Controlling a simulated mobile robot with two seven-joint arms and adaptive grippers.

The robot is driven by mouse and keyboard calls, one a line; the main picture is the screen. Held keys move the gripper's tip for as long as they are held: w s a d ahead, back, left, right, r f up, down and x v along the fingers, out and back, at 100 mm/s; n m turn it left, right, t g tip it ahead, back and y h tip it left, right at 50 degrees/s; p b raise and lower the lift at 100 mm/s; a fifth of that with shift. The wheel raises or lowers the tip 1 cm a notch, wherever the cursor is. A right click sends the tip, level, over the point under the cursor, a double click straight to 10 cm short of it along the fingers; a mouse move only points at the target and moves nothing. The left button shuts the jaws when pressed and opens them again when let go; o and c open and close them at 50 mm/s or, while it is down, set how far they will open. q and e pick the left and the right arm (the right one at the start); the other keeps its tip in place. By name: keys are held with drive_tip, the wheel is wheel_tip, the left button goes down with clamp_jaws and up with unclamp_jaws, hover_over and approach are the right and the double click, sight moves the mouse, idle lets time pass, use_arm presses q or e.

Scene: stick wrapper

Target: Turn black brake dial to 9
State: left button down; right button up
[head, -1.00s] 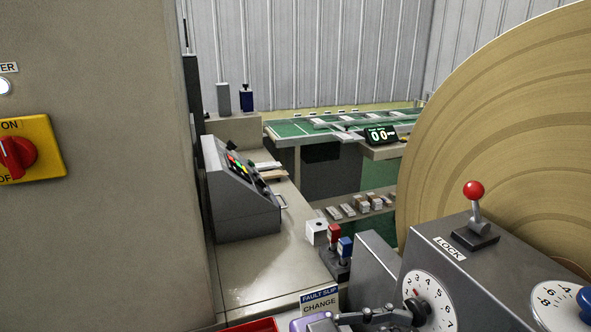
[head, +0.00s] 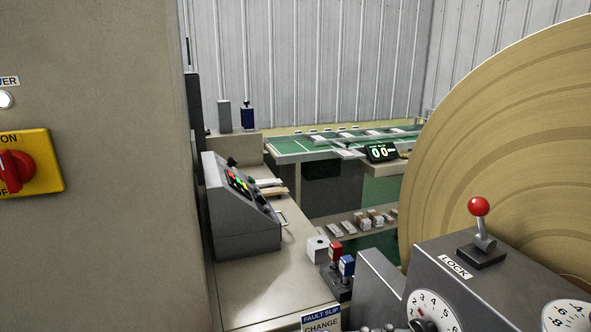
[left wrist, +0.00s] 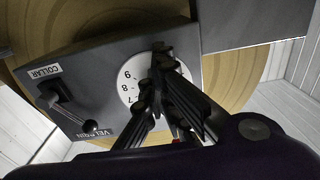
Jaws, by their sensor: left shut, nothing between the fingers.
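The black brake dial shows at the bottom of the head view as a dark knob on a round white face (head: 440,309) with black numbers, partly cut off by the picture edge. In the left wrist view the white numbered face (left wrist: 127,88) shows 7, 8 and 9. My left gripper (left wrist: 160,50) is shut and empty, its fingers in front of the dial face and hiding the knob area. I cannot tell whether the fingertips touch the knob. Only a bit of the gripper shows at the bottom of the head view. My right gripper is not in view.
The dial is on a grey box with a red-balled LOCK lever (head: 479,215) and a second white dial (head: 568,318) at right. A large tan roll (head: 510,150) stands behind. A FAULT SLIP sign (head: 321,319) and red and blue buttons (head: 340,258) are left of the box.

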use_arm(q)
drive_tip(key=shift+b+v, duration=1)
drive_tip(key=shift+v, duration=1.95)
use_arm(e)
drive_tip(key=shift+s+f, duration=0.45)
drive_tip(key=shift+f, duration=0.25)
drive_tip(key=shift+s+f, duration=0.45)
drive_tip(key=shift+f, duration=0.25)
